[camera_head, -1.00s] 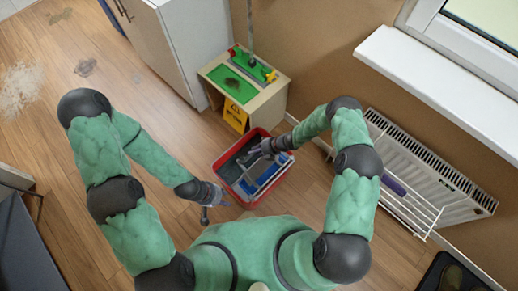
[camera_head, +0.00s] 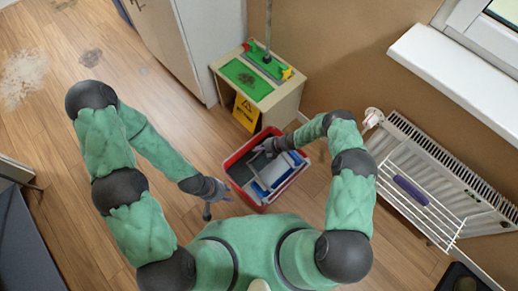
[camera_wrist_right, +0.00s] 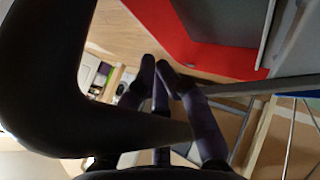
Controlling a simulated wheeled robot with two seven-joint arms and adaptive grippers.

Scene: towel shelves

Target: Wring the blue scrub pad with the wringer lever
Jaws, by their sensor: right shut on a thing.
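A red bucket (camera_head: 240,157) with a grey inside stands on the floor in front of me in the head view. A grey and blue wringer (camera_head: 274,172) sits in its right part. Blue shows along the wringer's edges, but I cannot tell which of it is the scrub pad. My right gripper (camera_head: 262,150) is over the bucket. In the right wrist view its dark fingers (camera_wrist_right: 172,78) are shut on the grey wringer lever (camera_wrist_right: 245,88), beside the red bucket wall. My left gripper (camera_head: 220,206) is empty, with fingers spread, above the floor left of the bucket.
A yellow caution sign (camera_head: 246,112) and a small cabinet with a green top (camera_head: 246,79) stand behind the bucket. A radiator with a white rack (camera_head: 443,222) is on the right. The wooden floor to the left is largely clear.

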